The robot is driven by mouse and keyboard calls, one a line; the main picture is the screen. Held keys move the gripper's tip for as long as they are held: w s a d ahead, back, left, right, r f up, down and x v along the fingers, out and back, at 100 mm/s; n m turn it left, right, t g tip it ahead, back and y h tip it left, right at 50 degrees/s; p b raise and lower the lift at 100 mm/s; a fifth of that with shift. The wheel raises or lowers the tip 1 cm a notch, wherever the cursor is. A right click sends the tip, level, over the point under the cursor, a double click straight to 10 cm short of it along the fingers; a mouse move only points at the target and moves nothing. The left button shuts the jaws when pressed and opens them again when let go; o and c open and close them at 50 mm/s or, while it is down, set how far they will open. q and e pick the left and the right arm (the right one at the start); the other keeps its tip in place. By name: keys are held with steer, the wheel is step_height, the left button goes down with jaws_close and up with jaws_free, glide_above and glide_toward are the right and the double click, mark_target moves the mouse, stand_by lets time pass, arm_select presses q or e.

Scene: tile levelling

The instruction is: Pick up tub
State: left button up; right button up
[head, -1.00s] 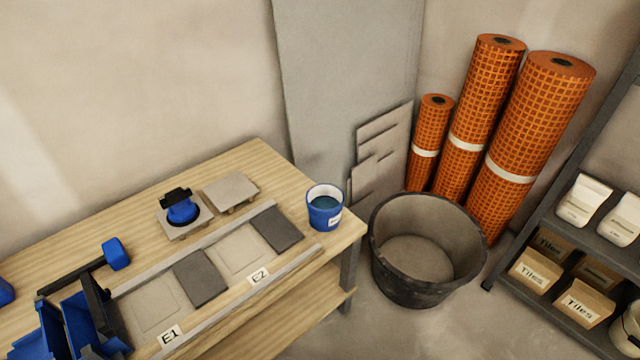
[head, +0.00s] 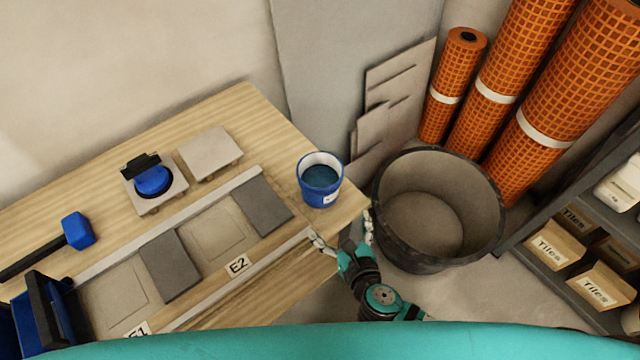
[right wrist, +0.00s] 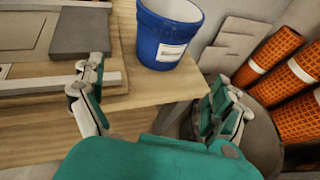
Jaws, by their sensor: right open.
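The blue tub (head: 321,183) has a white rim, a pale label and dark contents. It stands upright near the right end of the wooden table. It also shows in the right wrist view (right wrist: 168,38), at top centre. My right gripper (head: 343,232) is open and empty, just in front of the tub at the table's front right corner. In the right wrist view its fingers (right wrist: 155,88) are spread wide, with the tub beyond them and apart from them. My left gripper is not in view.
A large black bucket (head: 480,210) stands on the floor right of the table (head: 90,150). A tile frame with dark tiles (head: 262,205) lies left of the tub. Orange mesh rolls (head: 505,75) lean behind. A shelf with tile boxes (head: 555,246) is at right.

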mark_target(325, 199)
steer(key=x, duration=0.9)
steer(key=shift+w+f+b, duration=0.2)
steer(key=shift+b, duration=0.2)
steer(key=shift+f+b+x, duration=0.2)
steer(key=shift+b+x, duration=0.3)
steer(key=shift+x, duration=2.2)
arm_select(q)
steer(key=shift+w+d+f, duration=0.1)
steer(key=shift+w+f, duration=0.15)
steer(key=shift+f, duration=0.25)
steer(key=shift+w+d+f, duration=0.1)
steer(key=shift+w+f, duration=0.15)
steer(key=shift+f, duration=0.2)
arm_select(e)
steer(key=shift+d, duration=0.1)
steer(key=shift+s, duration=0.1)
steer(key=shift+c, duration=0.3)
steer(key=c, duration=1.1)
steer(key=shift+r, duration=0.1)
steer(key=shift+c, duration=0.9)
